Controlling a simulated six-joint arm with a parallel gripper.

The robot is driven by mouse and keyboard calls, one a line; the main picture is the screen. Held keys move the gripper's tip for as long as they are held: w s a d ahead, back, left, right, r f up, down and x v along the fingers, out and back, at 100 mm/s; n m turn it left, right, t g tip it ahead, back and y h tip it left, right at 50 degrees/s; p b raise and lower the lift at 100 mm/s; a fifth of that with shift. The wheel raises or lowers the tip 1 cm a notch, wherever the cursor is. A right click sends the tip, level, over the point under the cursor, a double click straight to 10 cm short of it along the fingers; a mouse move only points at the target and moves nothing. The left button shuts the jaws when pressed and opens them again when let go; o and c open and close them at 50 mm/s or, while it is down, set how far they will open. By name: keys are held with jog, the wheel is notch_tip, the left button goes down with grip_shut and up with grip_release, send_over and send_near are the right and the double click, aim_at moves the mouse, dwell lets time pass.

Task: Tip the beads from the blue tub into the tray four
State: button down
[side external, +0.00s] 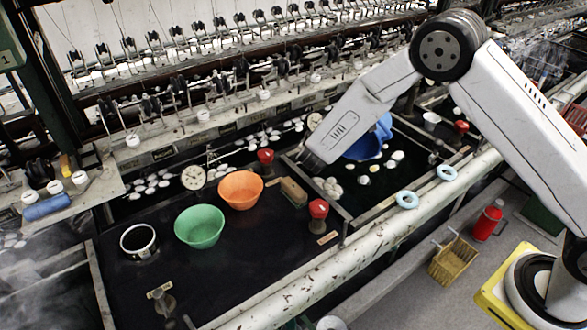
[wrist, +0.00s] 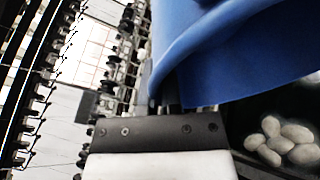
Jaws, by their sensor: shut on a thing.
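The blue tub (side external: 372,142) is in the side external view, partly hidden behind my arm, over the dark basin at the centre right. It fills the upper right of the wrist view (wrist: 235,50), with its rim and wall close to the camera. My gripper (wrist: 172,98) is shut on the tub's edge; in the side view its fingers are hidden. The tub looks tilted. I cannot see beads in it. White oval pieces (side external: 328,187) lie in the basin below and beside the tub, and show in the wrist view (wrist: 285,140). I cannot tell which tray is four.
A green bowl (side external: 200,228), an orange bowl (side external: 241,190) and a dark can (side external: 139,240) stand on the black surface to the left. Red-topped knobs (side external: 318,210) and a wooden block (side external: 293,192) stand near the basin's left edge. Pale blue rings (side external: 407,199) lie on the front pipe.

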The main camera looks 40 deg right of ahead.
jog(key=d+y, duration=0.1)
jog(key=d+g+y, duration=0.1)
jog(key=d, duration=0.1)
jog(key=w+d+r+m+g+y, duration=0.1)
jog(key=d, duration=0.1)
jog(key=shift+w+d+r+y, duration=0.25)
jog(key=shift+d+y, duration=0.15)
jog(key=shift+y, duration=0.2)
jog(key=shift+w+d+r+y, duration=0.15)
jog(key=shift+d+r+y, duration=0.15)
jog(key=shift+y, duration=0.3)
jog(key=shift+d+f, duration=0.1)
jog(key=shift+d, duration=0.05)
jog(key=shift+w+d+f+g+y, duration=0.15)
jog(key=shift+d+g+y, duration=0.25)
jog(key=shift+d+y, duration=0.1)
jog(key=w+d+f+m+g+y, duration=0.2)
jog(key=d+y, duration=0.5)
jog(key=y, duration=0.6)
jog(key=shift+f+g, duration=0.7)
jog(key=shift+g, duration=0.3)
jog(key=shift+d, duration=0.1)
dwell(0.3)
